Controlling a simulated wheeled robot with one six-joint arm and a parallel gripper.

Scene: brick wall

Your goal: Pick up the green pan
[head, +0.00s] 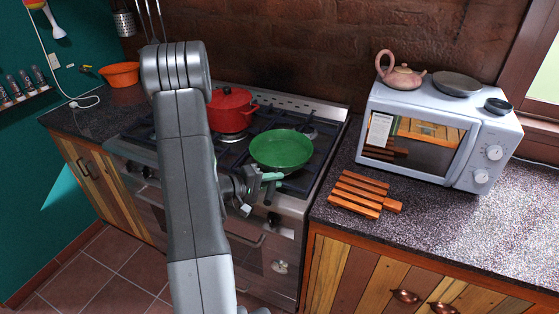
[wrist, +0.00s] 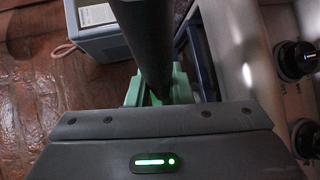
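The green pan (head: 281,147) sits on the stove's front right part in the head view, seemingly level. Its dark handle (head: 269,194) points toward the front edge. My gripper (head: 269,177) is low at the front of the stove, beside the handle. Its pale green fingers also show in the wrist view (wrist: 158,88). A dark bar (wrist: 145,40), probably the pan's handle, runs down the middle of that view toward the fingers. Whether the fingers press on it is hidden by the bar and the gripper's body.
A red pot (head: 229,110) stands behind and left of the pan. A wooden trivet (head: 358,194) lies on the right counter near a microwave (head: 418,138). Black stove knobs (wrist: 294,60) are close at the right of the wrist view.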

